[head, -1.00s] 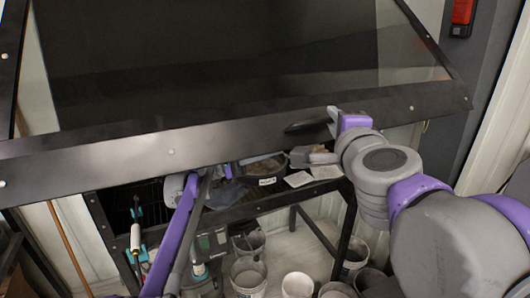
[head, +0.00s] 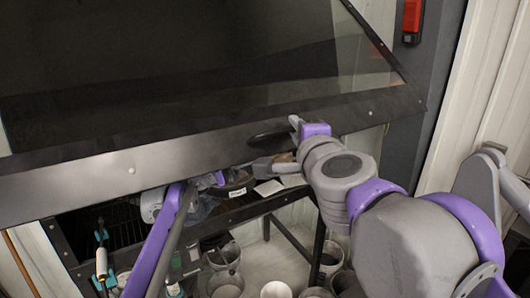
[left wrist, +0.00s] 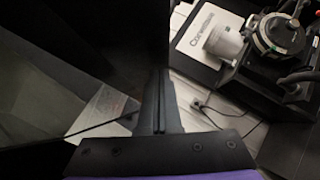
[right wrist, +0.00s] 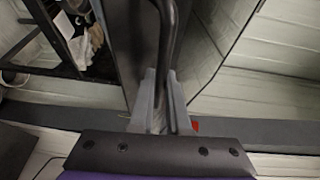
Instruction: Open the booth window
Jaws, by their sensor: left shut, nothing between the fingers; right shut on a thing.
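The booth window is a large dark glass pane (head: 190,70) in a black riveted frame, tilted outward above the booth opening. Its lower rail (head: 110,172) slants across the head view. A dark handle (head: 268,139) is on the rail, right of centre. My right gripper (head: 279,145) is at the handle; the right wrist view shows its fingers (right wrist: 160,95) shut on the dark handle bar (right wrist: 168,45). My left gripper (head: 215,180) is just below the rail, partly hidden; the left wrist view shows its fingers (left wrist: 160,100) shut and empty.
Inside the booth is a dark-framed bench (head: 245,209) with papers and a bowl. Several white buckets (head: 225,283) stand below it. A red box (head: 412,20) is on the grey post at right. The left wrist view shows a machine with a grey cup (left wrist: 224,42).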

